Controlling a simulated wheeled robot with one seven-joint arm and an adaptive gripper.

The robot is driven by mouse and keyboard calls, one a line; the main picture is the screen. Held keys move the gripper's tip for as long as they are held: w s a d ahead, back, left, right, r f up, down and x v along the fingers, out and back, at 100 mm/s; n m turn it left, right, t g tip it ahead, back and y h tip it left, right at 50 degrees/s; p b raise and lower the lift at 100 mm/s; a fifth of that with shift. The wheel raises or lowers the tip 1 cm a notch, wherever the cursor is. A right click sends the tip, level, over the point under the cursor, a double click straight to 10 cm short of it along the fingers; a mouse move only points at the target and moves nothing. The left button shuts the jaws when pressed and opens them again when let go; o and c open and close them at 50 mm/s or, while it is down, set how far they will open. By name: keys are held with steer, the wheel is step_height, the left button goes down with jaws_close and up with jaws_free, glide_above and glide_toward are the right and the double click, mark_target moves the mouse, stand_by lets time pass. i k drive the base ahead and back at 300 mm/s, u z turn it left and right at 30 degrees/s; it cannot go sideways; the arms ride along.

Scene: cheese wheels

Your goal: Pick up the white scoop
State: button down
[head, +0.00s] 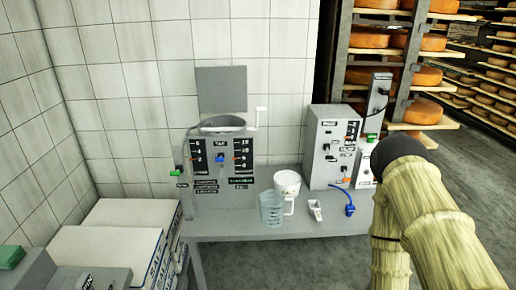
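A small white scoop (315,210) lies on the grey table (240,227), right of a white mug-like jug (287,188). It is small in the picture, and its fine shape is hard to make out. My arm, in a pale ribbed sleeve with a dark joint, fills the lower right of the head view. My gripper is not in view. Nothing covers the scoop.
A clear ribbed cup (271,208) stands left of the scoop. A blue object (349,210) lies to its right. Grey control boxes (220,160) (329,146) stand behind. Stacked white sacks (125,240) are at left. Cheese shelves (400,60) rise at right.

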mark_target(314, 207)
steer(key=z, duration=0.2)
steer(key=i, duration=1.5)
steer(key=u, duration=0.7)
steer(key=i, duration=0.15)
steer(key=z, duration=0.4)
steer(key=k, duration=0.35)
steer(key=u, duration=0.7)
steer(key=i, duration=0.5)
steer(key=z, duration=0.05)
